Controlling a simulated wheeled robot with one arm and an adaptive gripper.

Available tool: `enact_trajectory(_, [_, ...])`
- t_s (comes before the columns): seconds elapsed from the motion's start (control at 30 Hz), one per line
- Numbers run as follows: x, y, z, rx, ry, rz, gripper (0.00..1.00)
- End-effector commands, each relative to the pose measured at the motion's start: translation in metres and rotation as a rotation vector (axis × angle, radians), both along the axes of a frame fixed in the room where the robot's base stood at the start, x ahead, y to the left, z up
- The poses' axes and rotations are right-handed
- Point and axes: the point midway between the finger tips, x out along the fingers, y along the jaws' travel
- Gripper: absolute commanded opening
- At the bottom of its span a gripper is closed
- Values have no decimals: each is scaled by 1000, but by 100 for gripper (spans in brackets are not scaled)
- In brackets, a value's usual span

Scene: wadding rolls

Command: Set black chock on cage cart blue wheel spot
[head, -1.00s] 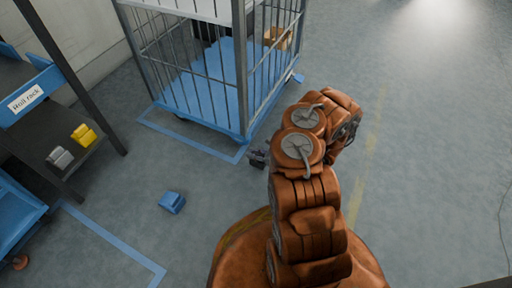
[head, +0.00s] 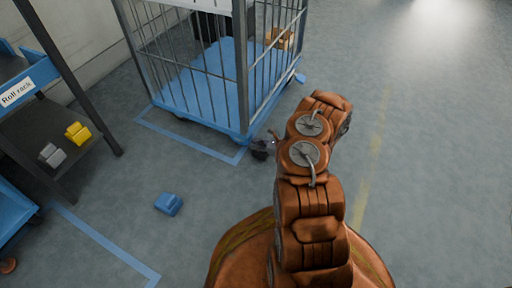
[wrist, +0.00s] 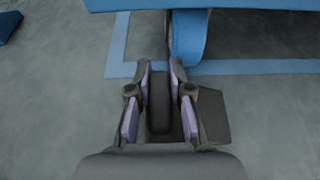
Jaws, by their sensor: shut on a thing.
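My gripper (wrist: 160,100) is shut on the black chock (wrist: 160,108), whose upright dark part sits between the two fingers. A flat dark patch shows right of the fingers; I cannot tell if it is the chock's body. In the wrist view a blue wheel (wrist: 188,38) stands just ahead and slightly right, under the cart's blue edge. In the head view the cage cart (head: 205,95) stands behind, and the dark chock and gripper (head: 262,150) are close to its near right corner, partly hidden by my arm. Floor contact is unclear.
Blue tape (head: 190,138) outlines the floor around the cart. A blue chock (head: 169,204) lies on the floor at left. A rack (head: 40,125) at far left carries a grey chock (head: 52,155) and a yellow chock (head: 78,133). Floor to the right is clear.

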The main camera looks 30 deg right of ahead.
Motion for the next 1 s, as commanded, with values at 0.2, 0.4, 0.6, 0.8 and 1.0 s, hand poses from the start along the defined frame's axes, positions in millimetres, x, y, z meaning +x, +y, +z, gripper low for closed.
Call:
enact_trajectory(0.2, [0, 0, 1, 0, -2, 0, 0])
enact_trajectory(0.4, [0, 0, -2, 0, -1, 0, 23])
enact_trajectory(0.6, [0, 0, -2, 0, -1, 0, 44])
enact_trajectory(0.8, [0, 0, -2, 1, -1, 0, 44])
enact_trajectory(1.0, [0, 0, 1, 1, -2, 0, 44])
